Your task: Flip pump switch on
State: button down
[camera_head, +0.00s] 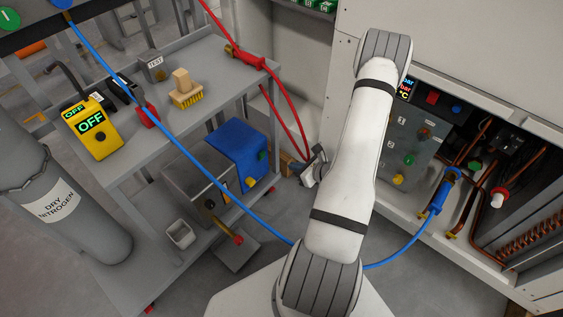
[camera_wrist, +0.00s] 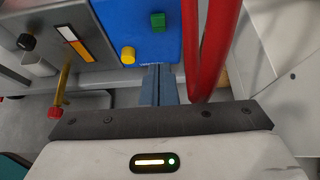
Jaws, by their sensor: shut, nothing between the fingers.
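The pump (camera_head: 236,143) has a blue housing and a grey body and stands on the cart's lower shelf. In the wrist view its blue face (camera_wrist: 108,22) carries a green square part (camera_wrist: 158,21) and a round yellow knob (camera_wrist: 127,55). I see no label, so I cannot tell which one is the switch. My gripper (camera_head: 306,174) is to the right of the pump, partly hidden by my arm. In the wrist view my gripper (camera_wrist: 158,70) has its fingers together and empty, pointing at the blue face below the green part. I cannot tell whether they touch it.
Red hoses (camera_wrist: 208,45) hang close to the right of my fingers. A brass fitting with a red end (camera_wrist: 60,88) sticks out at the left. A blue hose (camera_head: 205,170) crosses in front of the cart. A yellow meter reading OFF (camera_head: 93,128) stands on the upper shelf.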

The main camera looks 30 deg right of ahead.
jog(key=b, duration=0.3)
send_near(264, 156)
notch_tip(264, 156, down, 3)
jog(key=w, duration=0.1)
jog(key=w+a, duration=0.1)
jog(key=w, duration=0.1)
jog(key=w+a+b, duration=0.1)
jog(key=shift+w, duration=0.3)
jog(key=shift+w+a+r, duration=0.1)
jog(key=shift+w, duration=0.05)
